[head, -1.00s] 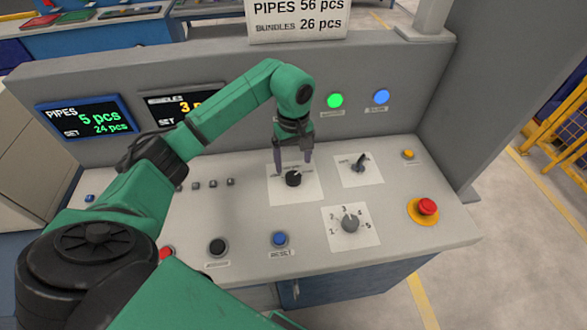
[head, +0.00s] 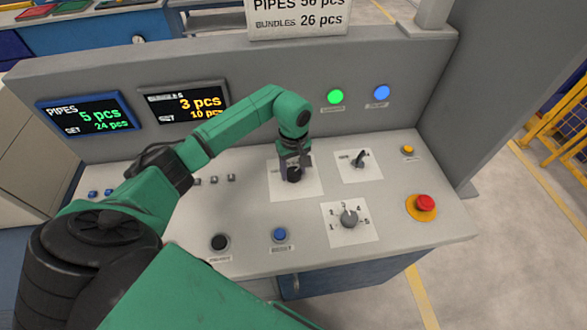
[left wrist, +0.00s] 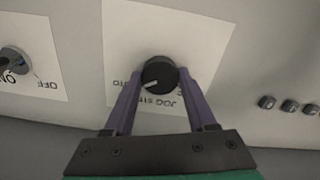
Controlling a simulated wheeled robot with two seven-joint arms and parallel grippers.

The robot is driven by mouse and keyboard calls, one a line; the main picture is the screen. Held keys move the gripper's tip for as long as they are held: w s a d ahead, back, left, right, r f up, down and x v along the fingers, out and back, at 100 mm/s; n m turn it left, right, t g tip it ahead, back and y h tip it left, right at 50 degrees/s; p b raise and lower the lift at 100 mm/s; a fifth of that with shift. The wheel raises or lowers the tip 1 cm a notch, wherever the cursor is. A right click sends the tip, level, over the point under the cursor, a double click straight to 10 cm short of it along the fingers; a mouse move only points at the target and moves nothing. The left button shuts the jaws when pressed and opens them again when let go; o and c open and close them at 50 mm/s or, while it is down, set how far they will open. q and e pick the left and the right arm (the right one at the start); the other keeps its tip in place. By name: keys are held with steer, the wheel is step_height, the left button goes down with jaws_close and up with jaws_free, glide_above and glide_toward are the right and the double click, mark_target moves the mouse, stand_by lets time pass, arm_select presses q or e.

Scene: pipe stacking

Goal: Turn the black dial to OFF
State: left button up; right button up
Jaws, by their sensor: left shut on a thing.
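The black dial (head: 294,175) sits on a white label plate on the grey console, largely hidden by my left gripper (head: 295,166) in the head view. In the left wrist view the black dial (left wrist: 160,75) has a pale pointer mark, and its plate carries upside-down lettering partly readable as JOG. My left gripper (left wrist: 160,78) has one purple finger on each side of the dial and is shut on it. A smaller lever switch (head: 360,160) stands to the right; its plate reads ON and OFF in the left wrist view (left wrist: 14,60). My right gripper is out of view.
A numbered grey knob (head: 349,218) is in front of the lever switch. A red emergency button (head: 425,203), blue button (head: 280,235) and black button (head: 220,242) are nearby. The upright back panel holds displays and lit green (head: 335,97) and blue lamps (head: 381,92).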

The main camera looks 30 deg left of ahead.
arm_select(q)
steer(key=shift+f+n+b, duration=0.1)
steer(key=shift+n+b, duration=0.8)
steer(key=shift+n, duration=0.2)
steer(key=shift+n+b, duration=0.9)
steer(key=shift+n, duration=0.3)
steer(key=n+b, duration=0.1)
steer(key=n, duration=0.1)
steer(key=shift+n, duration=0.4)
steer(key=n+b, duration=0.2)
steer(key=n, duration=0.1)
steer(key=shift+n, duration=0.3)
steer(key=n+b, duration=0.1)
steer(key=n, duration=0.5)
steer(key=shift+b, duration=0.35)
steer(key=n, duration=0.3)
steer(key=shift+r+n+b, duration=0.2)
steer(key=shift+n+b, duration=0.1)
steer(key=shift+n, duration=1.7)
steer(key=shift+w, duration=0.1)
